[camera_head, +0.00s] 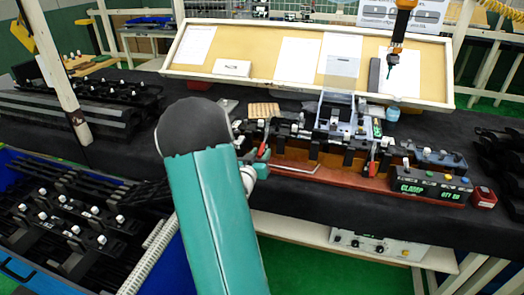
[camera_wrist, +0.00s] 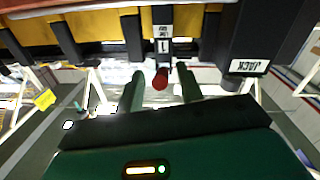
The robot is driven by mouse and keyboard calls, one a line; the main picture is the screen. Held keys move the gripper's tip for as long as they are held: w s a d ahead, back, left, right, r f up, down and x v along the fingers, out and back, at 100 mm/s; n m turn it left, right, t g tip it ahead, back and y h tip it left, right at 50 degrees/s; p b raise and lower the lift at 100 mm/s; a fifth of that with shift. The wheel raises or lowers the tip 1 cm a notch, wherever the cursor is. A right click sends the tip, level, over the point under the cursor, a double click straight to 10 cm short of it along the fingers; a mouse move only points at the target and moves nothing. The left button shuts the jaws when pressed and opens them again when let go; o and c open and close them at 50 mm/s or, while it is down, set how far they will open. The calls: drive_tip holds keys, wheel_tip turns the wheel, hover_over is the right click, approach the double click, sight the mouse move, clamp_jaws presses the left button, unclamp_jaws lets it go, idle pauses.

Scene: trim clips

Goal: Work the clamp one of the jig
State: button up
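The jig (camera_head: 335,178) is a long reddish-brown base with black fittings on the dark bench in the head view. In the wrist view, a black clamp arm under a label reading 1, clamp one (camera_wrist: 162,47), ends in a round red tip (camera_wrist: 160,79). My gripper (camera_wrist: 161,74) is open, with one green finger on each side of the red tip. Gaps show between the fingers and the tip. In the head view my teal arm hides much of the jig's left end, and a red handle (camera_head: 371,168) shows farther right.
A control box (camera_head: 428,187) with green lettering reading CLAMP stands at the jig's right, beside a red box (camera_head: 484,197). A blue bin (camera_head: 20,262) with black parts is at lower left. A black block labelled JACK (camera_wrist: 248,67) is right of the fingers.

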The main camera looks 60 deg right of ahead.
drive_tip(key=shift+w+d, duration=0.15)
drive_tip(key=shift+d, duration=1.15)
clamp_jaws()
